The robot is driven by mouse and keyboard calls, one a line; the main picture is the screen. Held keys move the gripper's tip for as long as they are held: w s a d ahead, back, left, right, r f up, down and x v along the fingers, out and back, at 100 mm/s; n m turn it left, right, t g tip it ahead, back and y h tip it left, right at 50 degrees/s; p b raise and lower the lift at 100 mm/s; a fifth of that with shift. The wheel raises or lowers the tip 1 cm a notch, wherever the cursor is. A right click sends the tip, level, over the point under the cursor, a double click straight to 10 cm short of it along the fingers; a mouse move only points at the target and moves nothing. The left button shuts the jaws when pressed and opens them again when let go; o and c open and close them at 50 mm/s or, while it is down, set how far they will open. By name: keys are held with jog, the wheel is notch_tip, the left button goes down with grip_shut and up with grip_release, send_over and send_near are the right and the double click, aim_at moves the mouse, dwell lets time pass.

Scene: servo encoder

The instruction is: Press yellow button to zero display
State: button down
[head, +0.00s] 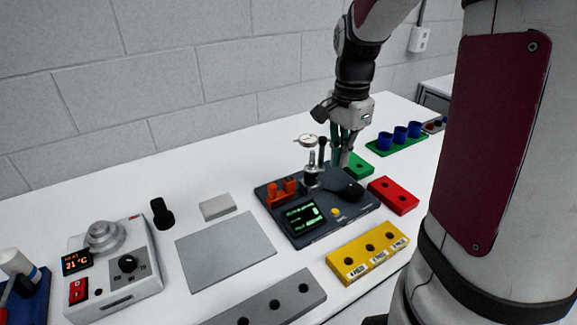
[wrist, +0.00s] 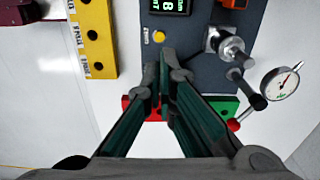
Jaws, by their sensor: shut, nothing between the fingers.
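The yellow button (head: 336,212) sits on the dark blue device base (head: 292,233), just right of the lit display (head: 304,217). In the wrist view the yellow button (wrist: 159,37) is beside the display (wrist: 168,5), whose digits are cut off by the picture edge. My gripper (head: 343,158) is above the back right part of the base, apart from the button. In the wrist view my gripper (wrist: 167,55) is shut and empty, its fingertips just below and right of the button in the picture.
A dial gauge (head: 306,141) stands on the base, close to my fingers. An orange bracket (head: 281,193) is left of it. A yellow block (head: 350,266), red block (head: 395,194) and green block (head: 357,167) lie around the base. A bare grey plate (head: 225,252) lies left.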

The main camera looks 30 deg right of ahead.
aim_at(334, 210)
jog(key=shift+w+d+f, duration=0.1)
jog(key=shift+w+d, duration=0.1)
jog(key=shift+w, duration=0.05)
notch_tip(334, 210, down, 14)
dwell(0.7)
jog(key=shift+f, duration=0.1)
